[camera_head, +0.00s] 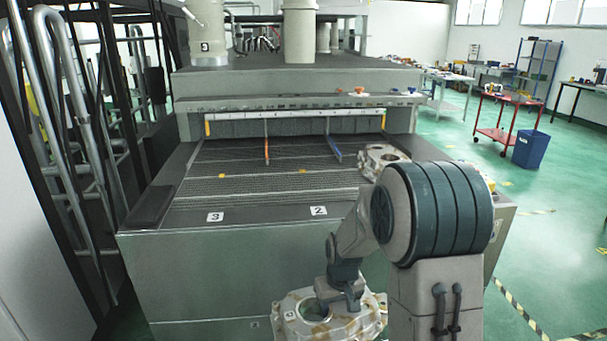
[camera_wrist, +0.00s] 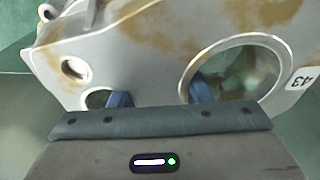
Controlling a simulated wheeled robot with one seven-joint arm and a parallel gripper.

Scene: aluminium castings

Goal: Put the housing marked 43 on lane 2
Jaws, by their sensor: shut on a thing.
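The pale cast housing (camera_head: 372,322) has brown stains and a large round bore. It hangs in front of the machine, below the belt's height, in my gripper (camera_head: 343,297). In the wrist view the housing (camera_wrist: 130,45) carries a white label reading 43 (camera_wrist: 299,80) at the right. My gripper (camera_wrist: 159,96) is shut on it, one finger showing at the large bore and the other at a smaller hole. Lane 2, with its plate marked 2 (camera_head: 318,211), is a bare mesh strip (camera_head: 300,185) on the machine's belt.
Another housing (camera_head: 378,156) sits at the belt's right, partly behind my arm. A plate marked 3 (camera_head: 215,217) marks the left lane, which is empty. Thin dividers (camera_head: 266,142) and (camera_head: 335,150) stand farther back on the belt. A red cart (camera_head: 505,118) and blue bin (camera_head: 530,149) stand at right.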

